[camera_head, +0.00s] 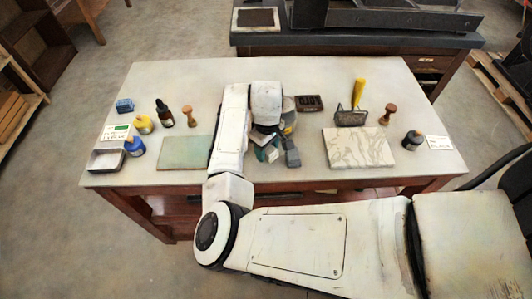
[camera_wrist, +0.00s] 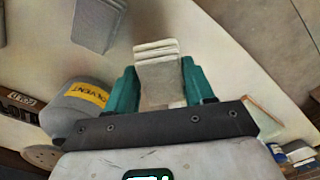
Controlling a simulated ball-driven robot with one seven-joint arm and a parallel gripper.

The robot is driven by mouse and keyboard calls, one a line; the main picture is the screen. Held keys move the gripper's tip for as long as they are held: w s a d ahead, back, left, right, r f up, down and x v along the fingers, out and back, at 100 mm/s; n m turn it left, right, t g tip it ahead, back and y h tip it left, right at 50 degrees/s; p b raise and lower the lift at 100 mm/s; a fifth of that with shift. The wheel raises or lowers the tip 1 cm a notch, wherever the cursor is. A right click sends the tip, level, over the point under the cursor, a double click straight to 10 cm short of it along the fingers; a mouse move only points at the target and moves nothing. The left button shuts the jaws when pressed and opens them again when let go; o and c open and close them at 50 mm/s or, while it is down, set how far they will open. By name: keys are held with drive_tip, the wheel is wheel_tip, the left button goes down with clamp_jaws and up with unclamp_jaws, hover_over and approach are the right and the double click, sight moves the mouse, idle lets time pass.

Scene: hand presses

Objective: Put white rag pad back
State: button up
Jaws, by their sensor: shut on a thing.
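The white rag pad (camera_wrist: 158,72), a folded stack of off-white cloth, is between the two teal fingers of my gripper (camera_wrist: 160,88) in the wrist view. The fingers are shut on it from both sides. In the head view my gripper (camera_head: 268,153) is over the front middle of the table, partly hidden under my arm. The pad is too small there to make out clearly. Two grey pads (camera_wrist: 95,22) lie apart from the gripper at the upper left of the wrist view; one grey pad (camera_head: 292,158) shows just right of the gripper in the head view.
A grey solvent container (camera_wrist: 85,100) with a yellow label stands close beside my gripper. On the table (camera_head: 230,180), a green slab (camera_head: 186,152) lies left and a marble slab (camera_head: 358,147) right. Bottles, a metal tray (camera_head: 106,160) and a yellow-handled tool (camera_head: 357,95) stand around them.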

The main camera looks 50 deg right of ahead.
sight(266, 154)
drive_tip(key=shift+w+f, duration=0.2)
drive_tip(key=shift+f, duration=1.55)
drive_tip(key=shift+f, duration=0.15)
drive_tip(key=o, duration=1.1)
